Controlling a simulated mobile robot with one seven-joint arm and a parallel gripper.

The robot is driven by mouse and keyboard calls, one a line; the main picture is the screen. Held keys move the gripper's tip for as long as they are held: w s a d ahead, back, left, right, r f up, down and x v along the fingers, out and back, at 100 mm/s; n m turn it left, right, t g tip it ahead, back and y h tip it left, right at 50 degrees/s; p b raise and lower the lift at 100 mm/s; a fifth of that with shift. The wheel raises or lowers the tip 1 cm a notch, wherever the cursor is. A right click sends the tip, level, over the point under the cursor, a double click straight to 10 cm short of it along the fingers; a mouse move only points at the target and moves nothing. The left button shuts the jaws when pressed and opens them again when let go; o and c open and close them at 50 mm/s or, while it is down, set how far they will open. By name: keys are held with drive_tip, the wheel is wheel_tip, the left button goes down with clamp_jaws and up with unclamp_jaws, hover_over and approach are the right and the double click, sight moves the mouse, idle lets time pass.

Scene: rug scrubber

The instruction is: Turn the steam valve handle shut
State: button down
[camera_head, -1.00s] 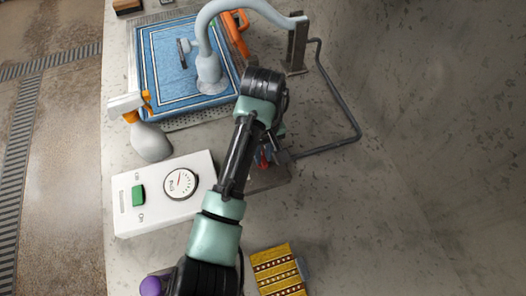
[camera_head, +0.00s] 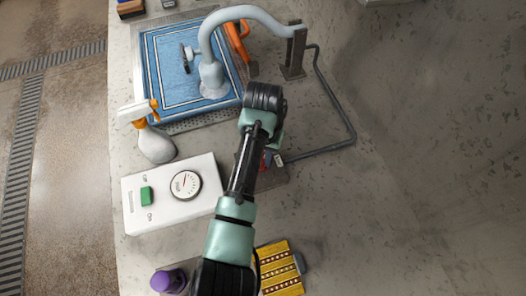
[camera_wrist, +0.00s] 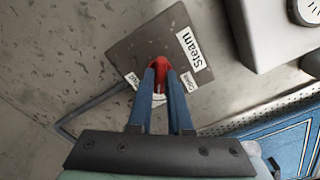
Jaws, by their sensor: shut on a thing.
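The steam valve's red handle (camera_wrist: 160,67) shows between my blue fingertips in the wrist view. My gripper (camera_wrist: 160,76) is shut on it. The valve sits at a grey-brown plate (camera_wrist: 150,48) with a white "Steam" label (camera_wrist: 192,48). Smaller white labels lie on either side of the handle, too small to read surely. My fingers hide the lower part of the handle, so its exact angle is unclear. In the head view my arm covers most of the valve; only a bit of red (camera_head: 266,160) shows beside it.
A dark pipe (camera_head: 352,130) runs from the valve to a post by the curved spout (camera_head: 240,14). A white control box (camera_head: 160,215), spray bottle (camera_head: 155,145), blue rug (camera_head: 165,60), purple-capped bottle (camera_head: 168,281) and yellow patterned item (camera_head: 280,270) stand around. Counter to the right is bare.

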drive_tip(key=m+p, duration=0.2)
drive_tip(key=m, duration=0.3)
drive_tip(key=shift+r+m, duration=0.15)
drive_tip(key=shift+m, duration=0.15)
drive_tip(key=m+p, duration=0.1)
drive_tip(key=m, duration=0.4)
drive_tip(key=shift+p, duration=0.4)
drive_tip(key=c, duration=0.8)
unclamp_jaws()
drive_tip(key=shift+c, duration=0.2)
wheel_tip(320, 180, up, 13)
